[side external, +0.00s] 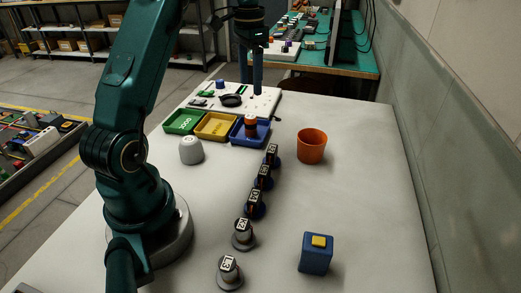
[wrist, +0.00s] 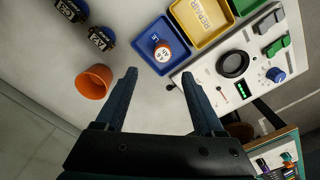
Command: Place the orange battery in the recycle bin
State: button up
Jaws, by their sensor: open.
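The orange battery (side external: 250,127) stands in the blue tray (side external: 262,139), the right one of a row of three trays. In the wrist view the orange battery (wrist: 162,52) shows a pale labelled top inside the blue tray (wrist: 150,32). My gripper (side external: 251,82) is open and empty, above and apart from the battery. In the wrist view its fingertips (wrist: 160,75) are spread, with the battery just beyond the gap. I cannot read which tray is the recycle bin.
A yellow tray (side external: 216,126) and a green tray (side external: 184,122) stand beside the blue one. A control panel (side external: 262,101) lies behind the trays.

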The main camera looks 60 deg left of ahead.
jog(key=s+d+r+t, duration=0.1)
jog(key=s+d+r, duration=0.2)
jog(key=d, duration=0.4)
jog(key=s+d+r+t, duration=0.2)
jog(key=d+r, duration=0.1)
jog(key=d, duration=0.4)
jog(key=s+d+f+t, duration=0.2)
jog(key=s+d+f, duration=0.2)
jog(key=s+d, duration=0.4)
jog(key=shift+s+f, duration=0.3)
jog(key=shift+s, duration=0.5)
